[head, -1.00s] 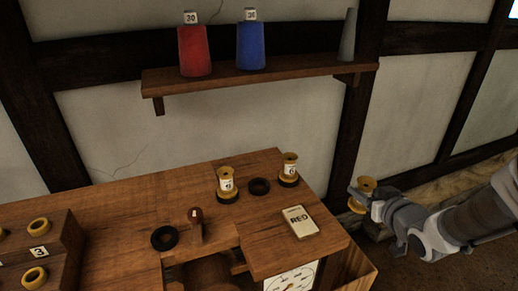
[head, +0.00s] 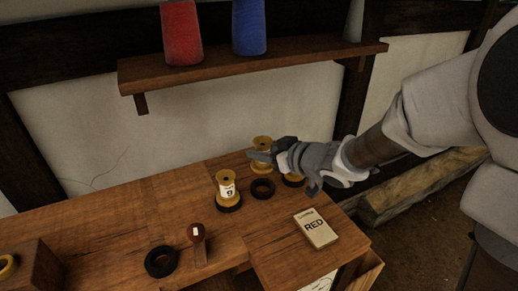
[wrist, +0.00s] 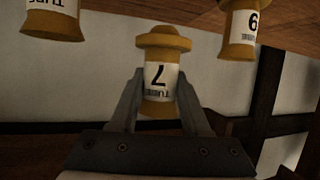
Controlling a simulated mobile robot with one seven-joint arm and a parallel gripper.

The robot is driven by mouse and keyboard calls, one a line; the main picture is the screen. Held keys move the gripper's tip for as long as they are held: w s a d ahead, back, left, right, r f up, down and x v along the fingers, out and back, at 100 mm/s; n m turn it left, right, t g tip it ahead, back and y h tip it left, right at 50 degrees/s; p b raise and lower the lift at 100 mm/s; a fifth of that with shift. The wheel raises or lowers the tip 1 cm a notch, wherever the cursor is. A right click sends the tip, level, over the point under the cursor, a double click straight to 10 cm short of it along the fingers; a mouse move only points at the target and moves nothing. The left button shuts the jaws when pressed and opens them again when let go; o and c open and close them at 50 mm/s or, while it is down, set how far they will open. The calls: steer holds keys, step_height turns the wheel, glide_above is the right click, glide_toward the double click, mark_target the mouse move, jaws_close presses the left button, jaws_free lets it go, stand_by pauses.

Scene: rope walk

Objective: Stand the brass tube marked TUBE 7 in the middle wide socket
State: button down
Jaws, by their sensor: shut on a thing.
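My gripper (head: 264,158) is shut on a brass tube (head: 262,146). In the wrist view the gripper (wrist: 161,78) grips the tube marked 7 (wrist: 160,95), whose label appears upside down. The tube is upright, held above and slightly behind the middle black socket ring (head: 262,189), apart from it. That ring is empty. A labelled brass tube (head: 227,187) stands in the left black ring (head: 229,208). The right ring (head: 292,181) is partly hidden by my gripper, which hides its tube in the head view; that tube (wrist: 55,15) shows at the wrist view's upper left.
A dark ring (head: 161,262) and a round-topped peg (head: 197,234) are at the front. A shelf (head: 250,66) with red (head: 183,35) and blue (head: 250,28) cones hangs behind.

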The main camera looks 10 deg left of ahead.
mark_target(263, 169)
steer(key=shift+f+b, duration=2.8)
steer(key=shift+b, duration=0.2)
steer(key=shift+p, duration=0.5)
steer(key=shift+f+b, duration=0.45)
steer(key=shift+f, duration=0.15)
steer(key=c, duration=0.7)
jaws_free()
steer(key=shift+o, duration=0.2)
steer(key=shift+d, duration=0.1)
steer(key=shift+p+v, duration=1.1)
steer(key=shift+v, duration=0.5)
steer(key=p+v, duration=0.4)
steer(key=v, duration=0.4)
steer(key=shift+p, duration=0.4)
